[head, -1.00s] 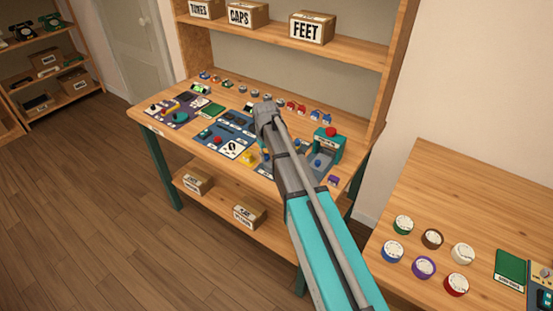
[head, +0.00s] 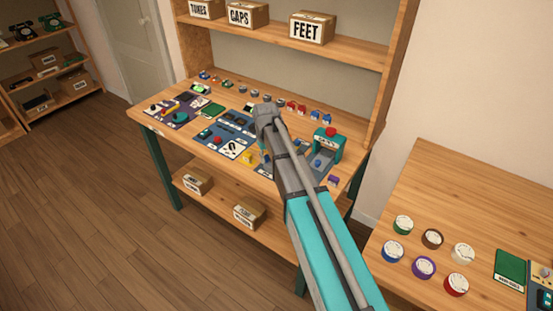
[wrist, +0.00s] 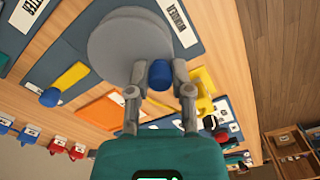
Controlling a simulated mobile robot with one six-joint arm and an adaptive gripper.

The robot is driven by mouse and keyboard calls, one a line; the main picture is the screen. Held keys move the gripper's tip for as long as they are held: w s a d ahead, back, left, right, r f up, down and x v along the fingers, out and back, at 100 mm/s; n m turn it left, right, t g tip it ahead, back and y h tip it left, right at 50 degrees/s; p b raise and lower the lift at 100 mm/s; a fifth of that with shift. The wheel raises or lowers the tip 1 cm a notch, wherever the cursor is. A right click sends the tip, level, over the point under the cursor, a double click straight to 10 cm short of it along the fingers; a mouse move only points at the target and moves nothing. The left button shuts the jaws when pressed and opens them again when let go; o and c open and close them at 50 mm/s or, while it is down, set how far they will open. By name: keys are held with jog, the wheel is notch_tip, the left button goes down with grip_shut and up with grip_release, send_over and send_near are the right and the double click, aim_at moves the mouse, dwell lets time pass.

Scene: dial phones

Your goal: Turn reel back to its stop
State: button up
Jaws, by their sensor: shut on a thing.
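The reel (wrist: 122,42) is a flat grey disc, seen large at the top of the wrist view. A blue knob (wrist: 161,76) stands at its near edge. My gripper (wrist: 160,70) is shut on this knob, one finger on each side of it. In the head view my arm reaches over the workbench, and the reel and the fingertips are hidden behind my wrist. I cannot make out a stop by the reel.
A yellow bar with a blue knob (wrist: 50,97), an orange plate (wrist: 102,112) and a yellow part (wrist: 204,85) lie near the reel. A teal press (head: 327,148) with a red top stands right of my arm. Several small coloured parts line the workbench's back.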

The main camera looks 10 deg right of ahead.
aim_at(270, 164)
jog(key=shift+s+d, duration=0.2)
jog(key=shift+s, duration=0.4)
jog(key=shift+s+d, duration=0.25)
jog(key=shift+s, duration=0.05)
dwell(0.7)
jog(key=o, duration=0.6)
jog(key=shift+o, duration=0.2)
jog(key=shift+r, duration=0.2)
notch_tip(270, 164, up, 8)
jog(key=p, duration=0.8)
jog(key=shift+f, duration=0.15)
dwell(0.3)
jog(key=s+d+m, duration=0.1)
jog(key=s+d, duration=0.1)
jog(key=s, duration=0.7)
jog(key=s+d+m, duration=0.2)
jog(key=s+d, duration=0.1)
jog(key=s, duration=0.7)
jog(key=shift+d, duration=0.3)
